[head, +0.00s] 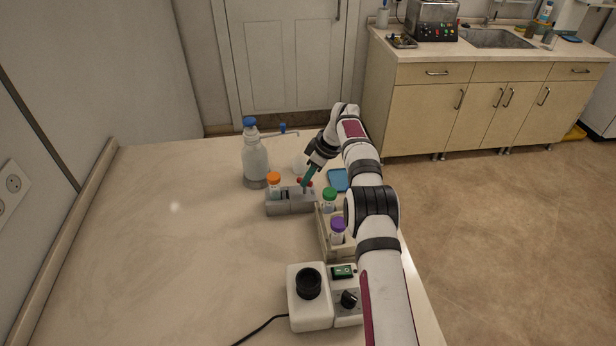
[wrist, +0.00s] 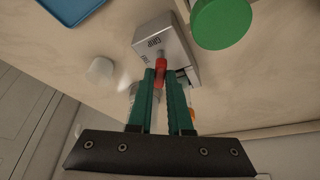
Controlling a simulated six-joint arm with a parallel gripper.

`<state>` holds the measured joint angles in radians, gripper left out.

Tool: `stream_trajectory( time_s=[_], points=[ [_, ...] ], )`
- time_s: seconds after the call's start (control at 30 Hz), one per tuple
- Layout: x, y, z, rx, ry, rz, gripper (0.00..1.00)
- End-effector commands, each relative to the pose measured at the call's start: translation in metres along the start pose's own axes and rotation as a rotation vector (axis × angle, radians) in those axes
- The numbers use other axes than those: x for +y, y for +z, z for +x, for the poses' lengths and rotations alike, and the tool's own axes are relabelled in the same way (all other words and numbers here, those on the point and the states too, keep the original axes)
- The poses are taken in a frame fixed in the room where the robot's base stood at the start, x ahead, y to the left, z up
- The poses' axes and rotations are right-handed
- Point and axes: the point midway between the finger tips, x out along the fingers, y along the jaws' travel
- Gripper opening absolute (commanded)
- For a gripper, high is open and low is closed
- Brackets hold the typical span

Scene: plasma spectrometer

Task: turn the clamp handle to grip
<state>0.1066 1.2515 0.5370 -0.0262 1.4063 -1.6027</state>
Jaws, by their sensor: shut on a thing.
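The grey clamp block (head: 284,208) sits on the table in the head view, with an orange-capped tube (head: 274,181) upright at its left end. The clamp's red handle (head: 308,182) is at the right end, partly hidden by my gripper (head: 307,177). In the wrist view, the block (wrist: 176,40) shows the word GRIP on its face. The red handle (wrist: 161,68) lies between the green fingers of my gripper (wrist: 161,82), which are shut on it. A second label by the handle is partly hidden and unreadable.
A rack (head: 325,237) with green-capped (head: 329,196) and purple-capped (head: 338,228) tubes stands close to the right. A wash bottle (head: 255,160) is behind the block. A blue pad (head: 338,180) lies behind the rack. A white mixer-like device (head: 308,310) is in front. The left of the table is clear.

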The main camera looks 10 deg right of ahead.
Motion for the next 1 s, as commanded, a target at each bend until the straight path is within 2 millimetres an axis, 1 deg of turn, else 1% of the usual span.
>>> stream_trajectory(
  time_s=[0.3,0.77,0.8,0.93,1.0],
  points=[
    [0.0005,-0.0007,0.0003,0.001,-0.026,-0.062,0.0],
    [0.0002,-0.0005,0.0002,0.0,-0.03,-0.069,0.0],
    [0.0002,-0.0004,0.0002,0.0,-0.03,-0.069,0.25],
    [0.0004,-0.0003,0.0002,0.0,-0.03,-0.069,0.47],
    [0.0005,-0.0002,0.0001,0.0,-0.029,-0.069,0.47]
  ],
)
